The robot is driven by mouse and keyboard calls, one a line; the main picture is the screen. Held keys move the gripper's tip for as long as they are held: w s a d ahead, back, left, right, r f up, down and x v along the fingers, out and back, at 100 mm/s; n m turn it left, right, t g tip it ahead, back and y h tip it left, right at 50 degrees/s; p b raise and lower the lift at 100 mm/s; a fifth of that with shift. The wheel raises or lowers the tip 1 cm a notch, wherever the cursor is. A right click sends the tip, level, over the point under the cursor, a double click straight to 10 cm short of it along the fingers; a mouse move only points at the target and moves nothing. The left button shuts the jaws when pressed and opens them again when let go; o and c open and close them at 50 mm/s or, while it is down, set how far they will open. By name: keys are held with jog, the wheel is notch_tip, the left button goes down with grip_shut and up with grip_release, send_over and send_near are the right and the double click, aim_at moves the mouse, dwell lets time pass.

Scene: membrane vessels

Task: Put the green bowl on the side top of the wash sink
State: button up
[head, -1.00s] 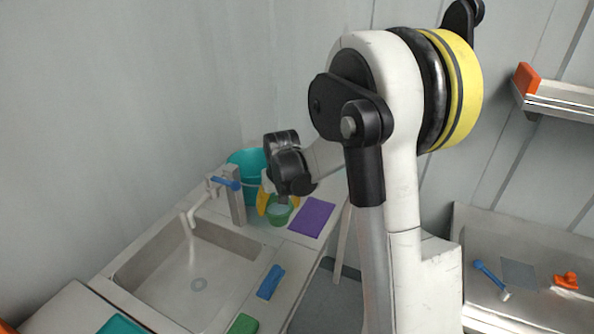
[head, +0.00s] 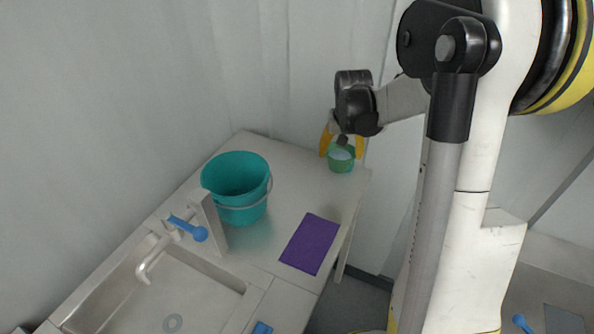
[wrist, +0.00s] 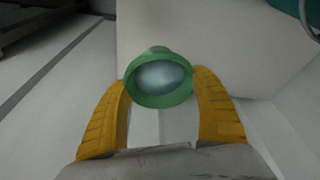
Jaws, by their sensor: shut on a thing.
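The green bowl (head: 341,161) is between the yellow fingers of my gripper (head: 342,148), near the far right corner of the side top. In the wrist view the bowl (wrist: 159,80) shows its green rim and pale inside, with a finger of my gripper (wrist: 162,98) on each side. My gripper is shut on the bowl. I cannot tell whether the bowl's base touches the surface. The pale side top (head: 290,190) extends beyond the wash sink (head: 190,290), whose basin is at the lower left.
A teal bucket (head: 237,185) stands on the side top near the wall. A purple cloth (head: 310,243) lies near the top's right edge. A blue-handled tap (head: 187,228) rises at the sink. The surface between bucket and bowl is clear.

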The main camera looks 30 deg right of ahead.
jog(key=shift+w+a+f+b, duration=0.75)
jog(key=shift+w+f, duration=0.55)
jog(key=shift+f, duration=0.3)
jog(key=shift+w+a+f+b, duration=0.6)
jog(key=shift+w+a+f, duration=0.3)
jog(key=shift+w+f, duration=0.55)
jog(key=shift+w+a+f+b, duration=0.75)
jog(key=shift+w+f, duration=0.4)
jog(key=shift+f, duration=0.55)
jog(key=shift+f, duration=0.2)
jog(key=o, duration=1.4)
jog(key=shift+o, duration=0.2)
